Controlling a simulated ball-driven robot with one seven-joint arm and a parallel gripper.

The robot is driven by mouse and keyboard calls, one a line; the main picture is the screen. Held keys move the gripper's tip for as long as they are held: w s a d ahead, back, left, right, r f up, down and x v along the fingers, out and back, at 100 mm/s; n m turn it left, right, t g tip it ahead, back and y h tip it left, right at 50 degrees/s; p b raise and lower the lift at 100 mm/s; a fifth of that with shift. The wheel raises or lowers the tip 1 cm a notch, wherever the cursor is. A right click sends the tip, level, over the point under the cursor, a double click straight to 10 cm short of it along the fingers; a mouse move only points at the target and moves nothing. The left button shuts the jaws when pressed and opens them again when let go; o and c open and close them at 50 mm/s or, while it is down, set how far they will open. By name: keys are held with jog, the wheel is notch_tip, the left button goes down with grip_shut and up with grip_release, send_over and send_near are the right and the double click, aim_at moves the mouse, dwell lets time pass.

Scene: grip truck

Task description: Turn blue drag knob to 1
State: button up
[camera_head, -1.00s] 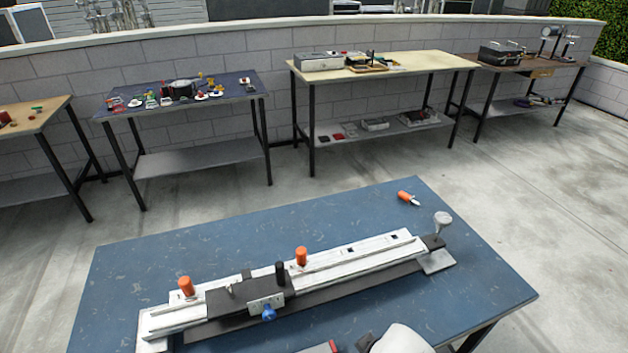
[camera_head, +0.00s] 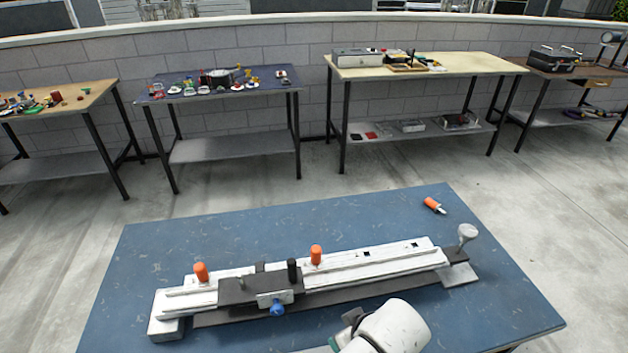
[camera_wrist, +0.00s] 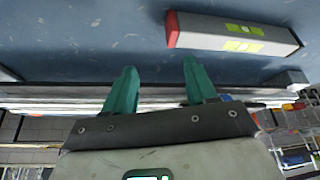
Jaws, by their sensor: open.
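The blue drag knob (camera_head: 277,308) sticks out from the front of the black carriage (camera_head: 258,287), below a small light plate. The carriage sits on a long white slide rail (camera_head: 375,257) on the blue table. Two orange knobs (camera_head: 201,271) and a black post (camera_head: 292,270) stand on or beside it. Any number marks are too small to read. My arm is right of the blue knob, apart from it, in the head view; my gripper is mostly hidden there. In the wrist view my gripper (camera_wrist: 160,80) has two green fingers spread with nothing between them.
A grey bar (camera_wrist: 235,35) with a red end and yellow-green labels lies on the table in the wrist view. An orange-handled tool (camera_head: 434,206) lies behind the rail. A grey round knob (camera_head: 467,233) stands at the rail's right end. The table's left side is clear.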

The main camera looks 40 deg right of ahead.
jog(key=w+d+r+m+t+h, duration=0.1)
jog(key=w+d+r+t+h, duration=0.1)
jog(key=w+r, duration=0.4)
jog(key=w+d+r+m+t+h, duration=0.2)
jog(key=w+r, duration=0.4)
jog(key=r, duration=0.4)
jog(key=w+d+r+m+t+h, duration=0.2)
jog(key=w+d+r+t, duration=0.2)
jog(key=r, duration=0.5)
jog(key=shift+w+t, duration=1.05)
jog(key=shift+t, duration=0.05)
jog(key=shift+f, duration=0.1)
jog(key=s+a+f+n+g+y, duration=0.1)
jog(key=s+a+f+g+y, duration=0.2)
jog(key=f, duration=0.5)
jog(key=s+a+f+n+g+y, duration=0.1)
jog(key=s+a+f+g, duration=0.15)
jog(key=s+f, duration=0.5)
jog(key=s+a+f+n+g+y, duration=0.1)
jog(key=s+a+f+n+g, duration=0.1)
jog(key=s+f+g, duration=0.2)
jog(key=s+a+f+n+g+y, duration=0.2)
jog(key=s+f+n+g, duration=0.1)
jog(key=s+f, duration=0.6)
jog(key=s+g, duration=0.1)
jog(key=s, duration=0.3)
jog(key=shift+s+n, duration=0.2)
jog(key=shift+n, duration=0.1)
